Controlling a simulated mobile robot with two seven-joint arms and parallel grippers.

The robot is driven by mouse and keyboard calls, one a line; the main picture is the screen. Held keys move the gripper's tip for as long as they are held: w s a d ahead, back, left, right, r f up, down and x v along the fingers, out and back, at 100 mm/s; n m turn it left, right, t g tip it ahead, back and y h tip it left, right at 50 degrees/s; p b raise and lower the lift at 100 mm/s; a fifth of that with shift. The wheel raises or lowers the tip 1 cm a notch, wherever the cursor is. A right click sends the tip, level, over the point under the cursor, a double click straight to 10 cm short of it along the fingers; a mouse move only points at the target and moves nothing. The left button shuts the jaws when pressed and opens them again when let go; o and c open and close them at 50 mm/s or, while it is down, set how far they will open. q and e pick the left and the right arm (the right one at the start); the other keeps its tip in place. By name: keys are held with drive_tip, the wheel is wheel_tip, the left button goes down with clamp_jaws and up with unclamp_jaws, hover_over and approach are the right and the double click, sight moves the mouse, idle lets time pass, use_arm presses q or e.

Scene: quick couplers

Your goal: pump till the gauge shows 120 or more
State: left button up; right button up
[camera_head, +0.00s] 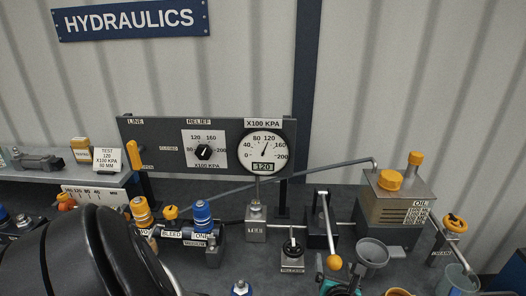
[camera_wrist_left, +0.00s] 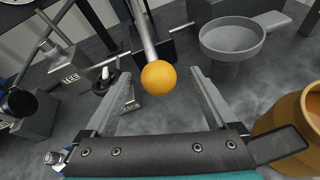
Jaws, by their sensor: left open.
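The pressure gauge (camera_head: 263,150) stands on a stem above a grey block; its needle points close to the 120 mark, and a small window on its dial reads 120. The pump lever (camera_head: 328,225) slopes down toward me and ends in a yellow knob (camera_head: 333,262). In the left wrist view the knob (camera_wrist_left: 160,77) shows between the tips of my open left gripper (camera_wrist_left: 161,84), with a gap on each side. In the head view my left gripper (camera_head: 338,282) is at the bottom edge just below the knob, mostly cut off. My right gripper is not in view.
A relief dial (camera_head: 204,152) sits on the panel left of the gauge. Right of the lever are a grey funnel (camera_head: 372,252) and the oil tank (camera_head: 396,205) with yellow caps. A release knob (camera_head: 292,248) is left of the lever. A test card (camera_head: 107,159) reads 120.

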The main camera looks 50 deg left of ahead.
use_arm(q)
drive_tip(key=shift+s+d+r+p, duration=0.25)
drive_tip(key=shift+s+r+p, duration=0.1)
drive_tip(key=shift+p, duration=0.25)
drive_tip(key=p+v, duration=0.4)
drive_tip(key=v, duration=0.1)
drive_tip(key=shift+s+d+r+p, duration=0.1)
drive_tip(key=shift+s+d+p, duration=0.25)
drive_tip(key=shift+p, duration=0.1)
